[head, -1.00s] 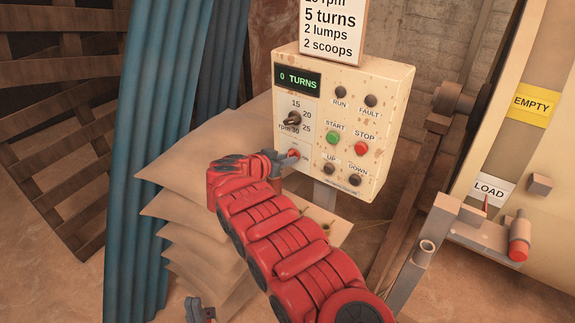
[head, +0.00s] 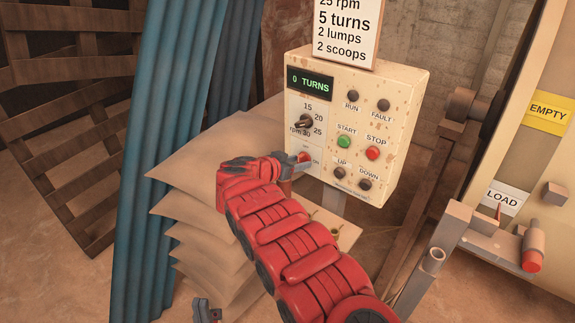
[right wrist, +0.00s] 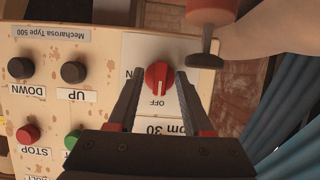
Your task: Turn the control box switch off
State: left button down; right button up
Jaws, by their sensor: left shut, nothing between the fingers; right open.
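The control box (head: 400,100) is a cream, rust-spotted panel reading 0 TURNS. Its red switch (right wrist: 158,77) shows clearly in the right wrist view, upside down; its white mark points at the OFF label, with ON to one side. In the head view the switch (head: 305,156) is partly hidden by my right gripper (head: 302,167). My right gripper (right wrist: 153,98) is open, its two fingers on either side of the switch with gaps visible; how near they are in depth I cannot tell. My left gripper (head: 206,313) is shut and empty, low at the bottom edge.
A rpm dial (head: 304,121) sits just above the switch; green START (head: 344,142) and red STOP (head: 373,153) buttons are to its right. Stacked sacks (head: 190,180) and blue corrugated sheets (head: 165,130) stand left. A recipe sign (head: 346,30) tops the box. Machinery (head: 500,222) stands right.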

jog(key=shift+s+a+r, duration=0.2)
jog(key=shift+s+a, duration=0.25)
jog(key=shift+s, duration=0.05)
jog(key=p+v, duration=0.9)
jog(key=v, duration=0.7)
jog(key=shift+f, duration=0.15)
